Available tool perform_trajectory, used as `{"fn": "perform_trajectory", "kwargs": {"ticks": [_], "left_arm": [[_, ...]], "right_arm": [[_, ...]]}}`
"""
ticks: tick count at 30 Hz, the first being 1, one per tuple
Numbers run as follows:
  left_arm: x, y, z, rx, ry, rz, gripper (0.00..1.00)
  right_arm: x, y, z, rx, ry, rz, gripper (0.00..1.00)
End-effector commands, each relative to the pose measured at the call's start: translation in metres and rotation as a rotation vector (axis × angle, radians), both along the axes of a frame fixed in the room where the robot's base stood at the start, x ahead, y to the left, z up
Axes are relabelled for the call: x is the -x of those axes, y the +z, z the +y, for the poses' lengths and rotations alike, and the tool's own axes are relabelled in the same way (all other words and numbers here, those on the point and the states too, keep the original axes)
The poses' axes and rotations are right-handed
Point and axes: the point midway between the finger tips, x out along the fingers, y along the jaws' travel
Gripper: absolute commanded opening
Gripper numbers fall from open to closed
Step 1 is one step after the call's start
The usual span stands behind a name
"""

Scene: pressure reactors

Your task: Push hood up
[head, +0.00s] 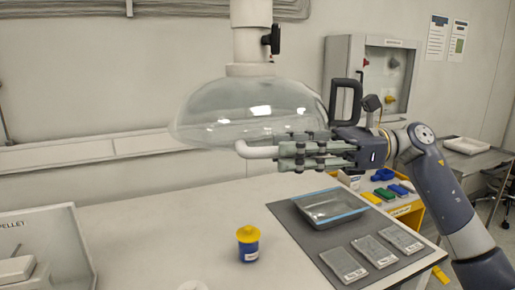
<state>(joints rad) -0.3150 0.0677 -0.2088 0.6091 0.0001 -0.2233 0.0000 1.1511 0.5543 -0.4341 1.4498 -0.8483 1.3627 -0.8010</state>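The hood (215,108) is a clear dome hanging from a white vertical pipe (252,45) above the table. A pale curved handle (254,152) sits at its front lower rim. My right gripper (284,156) reaches in from the right at rim height, its fingers close together around the handle's right part. It looks shut on the handle, though the fingers hide that part of it. My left gripper is not in view.
Below on the white table are a blue jar with yellow lid (248,243), a clear tray (330,206) and several grey flat pieces (343,264) on a dark mat. A pellet box (75,250) stands at left. A wall cabinet (345,60) is behind my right arm.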

Motion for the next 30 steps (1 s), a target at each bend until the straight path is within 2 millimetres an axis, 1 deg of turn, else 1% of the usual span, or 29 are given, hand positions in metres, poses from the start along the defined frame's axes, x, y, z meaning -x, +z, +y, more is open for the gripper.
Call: {"fn": "perform_trajectory", "kwargs": {"ticks": [1, 3, 6, 9, 12, 14, 21, 23, 24, 25, 30], "left_arm": [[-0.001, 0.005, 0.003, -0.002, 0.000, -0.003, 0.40], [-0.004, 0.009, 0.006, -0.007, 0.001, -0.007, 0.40], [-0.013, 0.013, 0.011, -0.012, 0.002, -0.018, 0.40], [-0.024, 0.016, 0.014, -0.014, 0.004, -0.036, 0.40], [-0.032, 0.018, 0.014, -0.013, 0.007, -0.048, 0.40], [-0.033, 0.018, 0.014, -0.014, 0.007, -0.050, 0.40], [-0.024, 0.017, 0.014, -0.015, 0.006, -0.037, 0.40], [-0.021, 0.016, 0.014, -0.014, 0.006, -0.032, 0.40], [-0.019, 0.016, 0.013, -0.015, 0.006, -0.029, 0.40], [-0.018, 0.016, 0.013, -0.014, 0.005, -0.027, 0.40], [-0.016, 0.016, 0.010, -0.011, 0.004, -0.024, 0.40]], "right_arm": [[0.002, 0.002, 0.011, -0.001, 0.004, 0.000, 0.25], [0.003, 0.002, 0.023, -0.001, 0.003, 0.001, 0.25], [0.005, 0.002, 0.038, -0.001, 0.003, 0.002, 0.25], [0.006, 0.001, 0.048, -0.001, 0.001, 0.003, 0.25], [0.007, 0.001, 0.053, -0.002, 0.000, 0.003, 0.25], [0.007, 0.000, 0.055, -0.002, 0.000, 0.003, 0.25], [0.007, 0.000, 0.055, -0.002, 0.000, 0.003, 0.25], [0.007, 0.000, 0.055, -0.002, 0.000, 0.003, 0.11], [0.007, 0.000, 0.055, -0.002, 0.000, 0.003, 0.02], [0.007, 0.000, 0.055, -0.002, 0.000, 0.002, 0.00], [0.007, 0.000, 0.055, -0.002, 0.000, 0.002, 0.00]]}}
